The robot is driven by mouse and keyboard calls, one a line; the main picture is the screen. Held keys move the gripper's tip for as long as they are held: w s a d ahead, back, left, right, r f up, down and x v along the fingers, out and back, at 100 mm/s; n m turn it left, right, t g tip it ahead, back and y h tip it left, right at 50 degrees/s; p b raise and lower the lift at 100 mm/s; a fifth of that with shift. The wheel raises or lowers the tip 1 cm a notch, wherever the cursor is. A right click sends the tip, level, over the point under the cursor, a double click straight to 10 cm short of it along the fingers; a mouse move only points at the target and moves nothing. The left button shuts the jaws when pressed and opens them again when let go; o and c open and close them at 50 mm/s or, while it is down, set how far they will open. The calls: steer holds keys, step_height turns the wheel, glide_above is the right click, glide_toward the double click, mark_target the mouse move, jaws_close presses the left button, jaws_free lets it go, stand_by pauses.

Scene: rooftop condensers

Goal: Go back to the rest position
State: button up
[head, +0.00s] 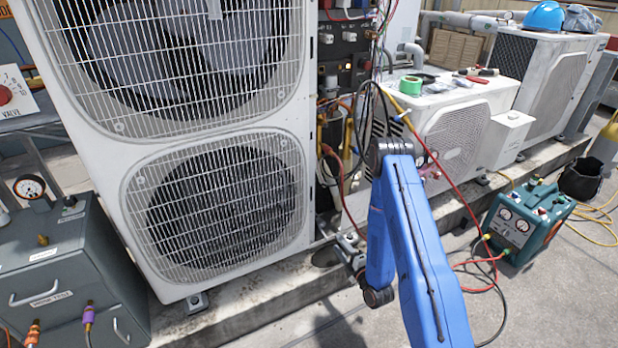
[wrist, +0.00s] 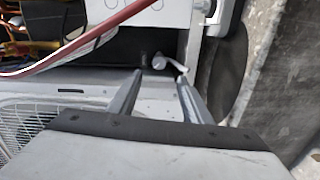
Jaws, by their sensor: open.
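My blue arm (head: 405,235) rises from the bottom of the head view, folded at a joint in front of the condensers. My gripper (wrist: 160,84) shows in the wrist view with its two grey fingers apart. No held object shows between the fingers. A small pale fitting (wrist: 168,63) lies just beyond the fingertips; I cannot tell whether they touch it. In the head view I cannot make out the gripper's fingers.
A tall white condenser (head: 112,140) with two fan grilles stands left of my arm. A smaller condenser (head: 490,112) carries green tape (head: 411,85) and tools. A green machine (head: 525,220) with gauges and hoses stands at right. A grey case (head: 70,270) stands front left.

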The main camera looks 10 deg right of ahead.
steer(key=w+r+m+g+h, duration=0.1)
steer(key=w+r, duration=0.1)
steer(key=r, duration=0.3)
steer(key=w+d+r+m+g, duration=0.1)
steer(key=w+r, duration=0.1)
steer(key=r, duration=0.3)
steer(key=w+r+m+g+h, duration=0.1)
steer(key=w+r, duration=0.2)
steer(key=r, duration=0.3)
steer(key=s+d+r+m+g+h, duration=0.1)
steer(key=s+r+m+g+h, duration=0.2)
steer(key=r, duration=0.5)
steer(key=s+d+r+m, duration=0.25)
steer(key=s+r, duration=0.25)
steer(key=r, duration=0.3)
steer(key=s+r+m+g+h, duration=0.1)
steer(key=s+r+m+g, duration=0.15)
steer(key=s+r, duration=0.45)
steer(key=s+r+m+g, duration=0.1)
steer(key=s+r+m, duration=0.3)
steer(key=s, duration=0.6)
steer(key=s+a+r+m+g, duration=0.1)
steer(key=s+m, duration=0.1)
steer(key=s, duration=0.9)
steer(key=s+a+r+m+g, duration=0.1)
steer(key=s+r+m+g, duration=0.1)
steer(key=s, duration=1)
steer(key=shift+s+a+r+m, duration=0.25)
steer(key=shift+a+m, duration=0.15)
steer(key=shift+m, duration=0.4)
